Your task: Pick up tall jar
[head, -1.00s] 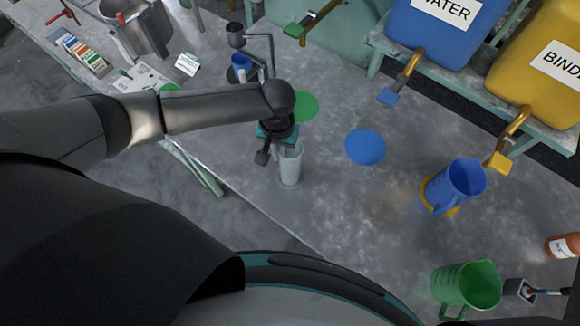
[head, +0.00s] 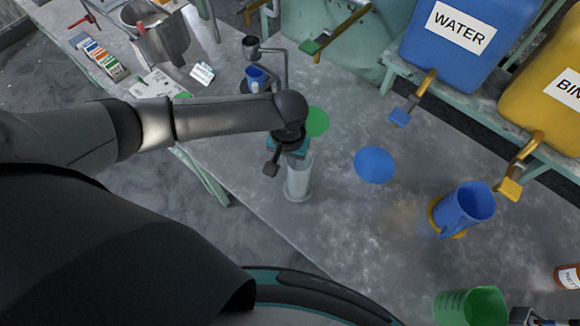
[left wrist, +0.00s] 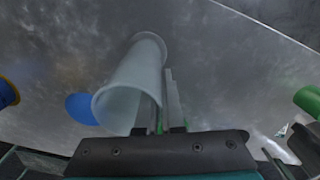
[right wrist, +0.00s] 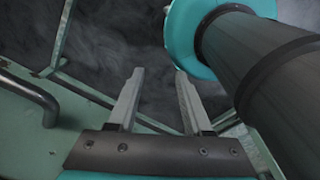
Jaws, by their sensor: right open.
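The tall jar (head: 298,180) is a narrow, translucent whitish cylinder on the grey worktop near its front edge. In the left wrist view the jar (left wrist: 130,85) shows its open mouth toward the camera. My left gripper (head: 291,155) is over the jar's top in the head view. Its fingers (left wrist: 166,95) are close together at the jar's side wall, one apparently seen through the wall, the other outside; they look shut on the wall. The jar's base seems to be on the worktop. My right gripper (right wrist: 158,90) is open and empty, away from the jar.
A green disc (head: 318,121) and a blue disc (head: 374,165) lie near the jar. A blue jug (head: 462,208) and a green jug (head: 478,306) stand to the right. Blue (head: 450,45) and yellow (head: 545,100) tanks with taps stand behind.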

